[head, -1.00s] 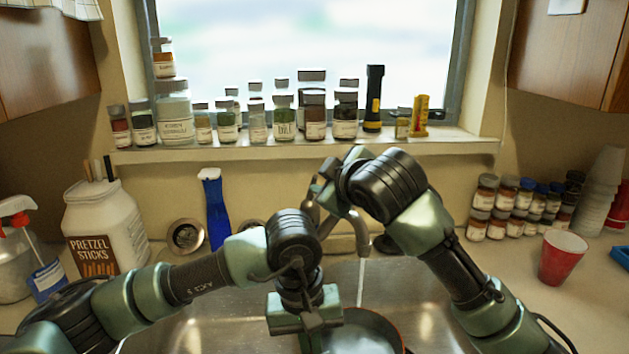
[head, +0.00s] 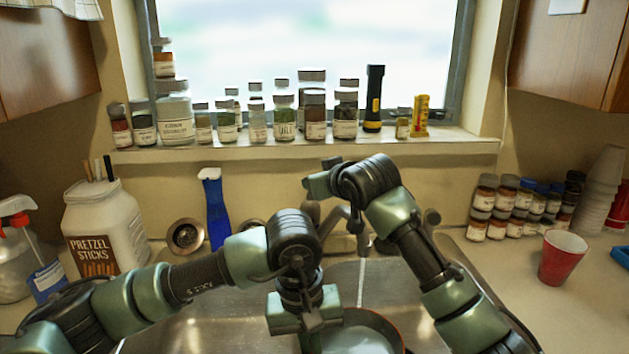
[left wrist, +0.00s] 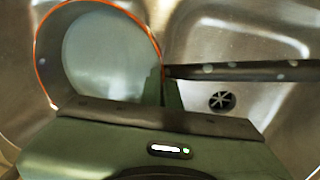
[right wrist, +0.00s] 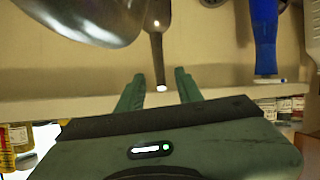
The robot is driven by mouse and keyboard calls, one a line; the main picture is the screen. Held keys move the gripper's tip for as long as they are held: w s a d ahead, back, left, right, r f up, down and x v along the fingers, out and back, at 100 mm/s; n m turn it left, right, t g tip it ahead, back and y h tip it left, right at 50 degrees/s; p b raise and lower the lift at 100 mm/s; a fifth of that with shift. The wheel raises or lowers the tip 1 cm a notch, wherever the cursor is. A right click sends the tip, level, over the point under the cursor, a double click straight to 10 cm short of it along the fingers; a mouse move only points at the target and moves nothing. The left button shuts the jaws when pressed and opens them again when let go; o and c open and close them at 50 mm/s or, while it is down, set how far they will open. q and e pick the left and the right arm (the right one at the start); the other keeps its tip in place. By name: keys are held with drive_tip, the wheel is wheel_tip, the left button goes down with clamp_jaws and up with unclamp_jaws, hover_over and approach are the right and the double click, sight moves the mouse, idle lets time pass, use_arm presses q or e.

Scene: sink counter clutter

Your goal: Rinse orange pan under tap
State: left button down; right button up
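The orange-rimmed pan (head: 398,330) is in the sink, below the tap (head: 362,243). A thin stream of water (head: 361,280) falls from the tap toward the pan. In the left wrist view the pan (left wrist: 105,55) has a pale interior, and its dark handle (left wrist: 250,71) runs right. My left gripper (left wrist: 172,85) is at the handle's pan end, its fingers together on it. My right gripper (head: 312,184) is above and behind the tap. In the right wrist view its fingers (right wrist: 160,92) are apart, with the tip of a dark lever (right wrist: 157,45) between them.
The sink (head: 200,325) has bare room left of the pan; its drain (left wrist: 222,101) shows in the left wrist view. Jars (head: 283,115) line the sill. A pretzel jar (head: 105,230) is left, a red cup (head: 562,257) right.

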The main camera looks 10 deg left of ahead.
drive_tip(key=shift+x, duration=1.3)
clamp_jaws()
idle(0.5)
